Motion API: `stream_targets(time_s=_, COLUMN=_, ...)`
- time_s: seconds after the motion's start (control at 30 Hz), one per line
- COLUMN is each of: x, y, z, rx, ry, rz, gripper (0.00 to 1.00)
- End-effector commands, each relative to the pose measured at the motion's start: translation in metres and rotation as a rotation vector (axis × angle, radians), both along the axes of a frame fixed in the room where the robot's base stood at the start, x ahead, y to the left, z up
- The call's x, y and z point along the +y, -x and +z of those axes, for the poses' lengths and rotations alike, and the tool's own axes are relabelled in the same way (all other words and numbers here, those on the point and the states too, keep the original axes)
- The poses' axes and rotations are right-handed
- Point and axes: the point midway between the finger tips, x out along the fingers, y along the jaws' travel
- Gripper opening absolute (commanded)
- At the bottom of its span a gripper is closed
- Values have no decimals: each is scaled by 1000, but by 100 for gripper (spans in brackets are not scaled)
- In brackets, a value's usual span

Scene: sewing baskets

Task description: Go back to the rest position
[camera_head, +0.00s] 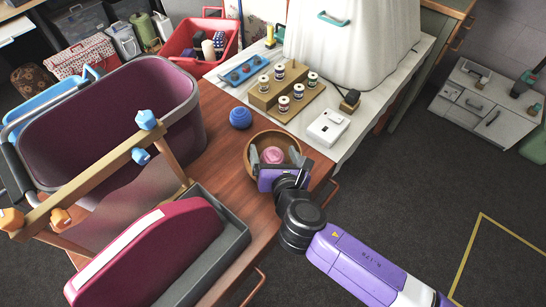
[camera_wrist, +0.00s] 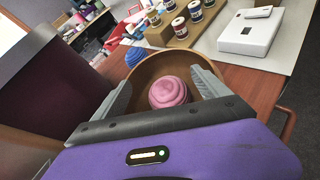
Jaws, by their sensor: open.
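My gripper (camera_head: 272,163) is open at the wooden bowl (camera_head: 257,143) on the brown table. A pink ball of yarn (camera_head: 273,155) lies in the bowl. In the wrist view the two fingers of my gripper (camera_wrist: 164,85) stand apart on either side of the pink ball (camera_wrist: 168,92), with gaps between them and it. The bowl (camera_wrist: 176,60) shows behind and around the ball; its near side is hidden by my gripper. My purple arm reaches in from the lower right.
A blue ball (camera_head: 240,117) sits left of the bowl. A large dark red basket (camera_head: 100,130) and a maroon case (camera_head: 150,255) fill the left side. A wooden rack of spools (camera_head: 285,92) and a white box (camera_head: 328,127) stand behind. Open floor lies to the right.

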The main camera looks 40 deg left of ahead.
Motion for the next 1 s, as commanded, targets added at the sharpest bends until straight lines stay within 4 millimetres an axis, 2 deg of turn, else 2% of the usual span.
stream_targets(time_s=0.3, x=-34, y=29, z=20, rx=-2, ry=-2, rz=-2, gripper=86)
stream_targets(time_s=0.57, x=-44, y=40, z=25, rx=-1, ry=-2, rz=0, gripper=86)
stream_targets(time_s=0.83, x=-38, y=44, z=29, rx=16, ry=-28, rz=0, gripper=86)
stream_targets(time_s=0.93, x=-21, y=55, z=43, rx=75, ry=-114, rz=-4, gripper=86)
stream_targets(time_s=1.0, x=-3, y=69, z=61, rx=149, ry=-220, rz=-8, gripper=86)
